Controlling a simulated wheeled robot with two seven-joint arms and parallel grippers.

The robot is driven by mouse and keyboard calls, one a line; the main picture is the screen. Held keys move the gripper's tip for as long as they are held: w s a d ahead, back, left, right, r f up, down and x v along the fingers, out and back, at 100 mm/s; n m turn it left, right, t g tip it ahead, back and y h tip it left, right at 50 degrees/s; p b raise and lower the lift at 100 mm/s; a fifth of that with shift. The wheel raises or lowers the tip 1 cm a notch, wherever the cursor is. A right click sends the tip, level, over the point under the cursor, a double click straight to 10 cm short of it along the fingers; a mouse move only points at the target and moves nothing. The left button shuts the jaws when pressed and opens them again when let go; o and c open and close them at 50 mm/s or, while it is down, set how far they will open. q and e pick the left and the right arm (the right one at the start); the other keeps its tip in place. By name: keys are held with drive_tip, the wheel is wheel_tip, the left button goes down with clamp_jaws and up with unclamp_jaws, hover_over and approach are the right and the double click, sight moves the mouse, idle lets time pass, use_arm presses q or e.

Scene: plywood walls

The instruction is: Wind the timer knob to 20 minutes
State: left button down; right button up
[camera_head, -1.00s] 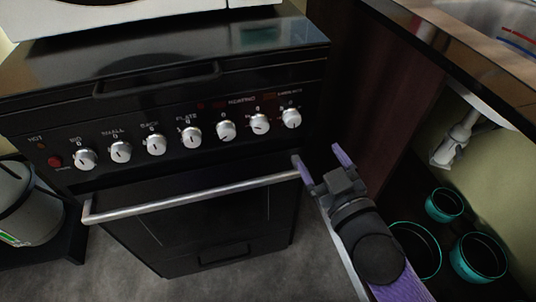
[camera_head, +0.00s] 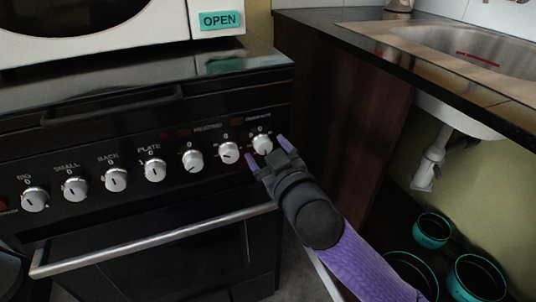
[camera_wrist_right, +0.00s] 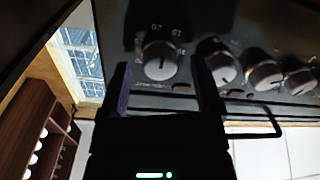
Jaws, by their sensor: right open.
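The timer knob (camera_head: 262,144) is the silver knob at the right end of the black stove's knob row. In the right wrist view the timer knob (camera_wrist_right: 160,58) has minute numbers around it, with 20 readable at its upper side. My right gripper (camera_head: 267,152) is open in front of this knob. In the right wrist view its purple-lined fingers stand to the left and right of the knob, apart from each other. I cannot tell whether they touch it. My left gripper is not in view.
Several other silver knobs (camera_head: 154,169) line the panel to the left. The oven's bar handle (camera_head: 150,240) runs below. A white microwave (camera_head: 90,30) stands above the stove. On the right are a dark cabinet side (camera_head: 345,120), a sink (camera_head: 470,55) and teal-rimmed pots (camera_head: 432,230).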

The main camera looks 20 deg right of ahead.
drive_tip(key=c, duration=0.5)
clamp_jaws()
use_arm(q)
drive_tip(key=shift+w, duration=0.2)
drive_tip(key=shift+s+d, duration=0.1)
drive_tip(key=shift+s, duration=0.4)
